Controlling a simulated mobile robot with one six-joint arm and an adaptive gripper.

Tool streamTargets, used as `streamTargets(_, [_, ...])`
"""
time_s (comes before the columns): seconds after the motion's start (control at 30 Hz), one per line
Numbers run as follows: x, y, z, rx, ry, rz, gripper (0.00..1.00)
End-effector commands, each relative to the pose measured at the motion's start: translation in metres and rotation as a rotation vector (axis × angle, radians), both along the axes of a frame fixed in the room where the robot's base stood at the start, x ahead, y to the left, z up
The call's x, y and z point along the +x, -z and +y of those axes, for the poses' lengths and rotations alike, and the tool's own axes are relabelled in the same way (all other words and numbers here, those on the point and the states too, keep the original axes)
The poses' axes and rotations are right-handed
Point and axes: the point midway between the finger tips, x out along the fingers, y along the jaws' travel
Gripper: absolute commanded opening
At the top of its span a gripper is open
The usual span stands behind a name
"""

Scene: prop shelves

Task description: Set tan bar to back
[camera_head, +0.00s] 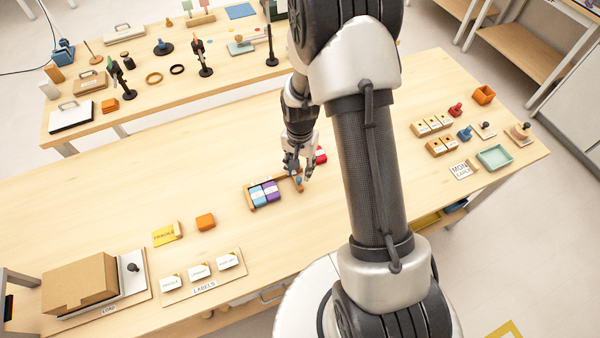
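A tan bar (299,187) shows at the rack's right end, partly hidden by my gripper. A small blue piece (299,181) shows by it. My gripper (298,174) points down over this right end, its fingers apart. I cannot tell whether the fingers touch the bar.
An orange block (205,222) and yellow FRAGILE sign (166,233) stand to the left. The labels board (205,286) and cardboard box (80,283) are at the front left. A green tray (495,158) and wooden blocks (432,125) lie right.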

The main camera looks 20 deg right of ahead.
Motion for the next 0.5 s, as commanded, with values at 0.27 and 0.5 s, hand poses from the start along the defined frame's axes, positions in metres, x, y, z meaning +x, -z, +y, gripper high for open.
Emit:
streamTargets(0.27, [0.001,-0.055,-0.001,-0.001,0.000,-0.004,0.36])
streamTargets(0.5, [0.000,-0.071,0.000,0.000,0.000,0.001,0.36])
